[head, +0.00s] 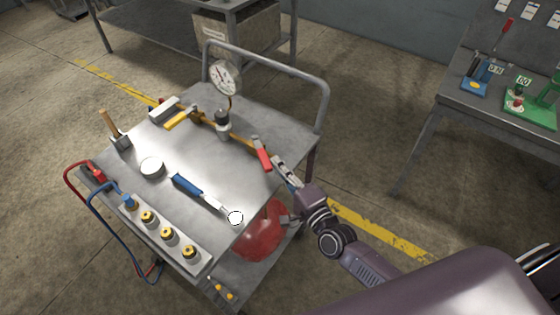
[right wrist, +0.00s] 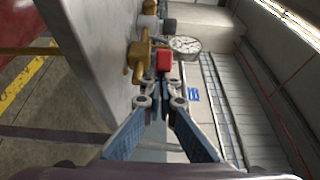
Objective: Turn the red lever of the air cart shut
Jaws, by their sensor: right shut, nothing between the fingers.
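The red lever (head: 263,157) is on a brass pipe (head: 239,138) at the right side of the air cart's top (head: 216,169). In the head view it points toward the near right, at an angle to the pipe. My right gripper (head: 277,163) is shut and empty, its tips just right of the lever. In the right wrist view the lever's red end (right wrist: 164,60) shows just beyond the shut fingertips (right wrist: 160,84); I cannot tell whether they touch. My left gripper is not in view.
A gauge (head: 225,77) and a yellow lever (head: 182,119) are on the same pipework. A rail (head: 270,68) edges the far side. A workbench (head: 460,106) stands right.

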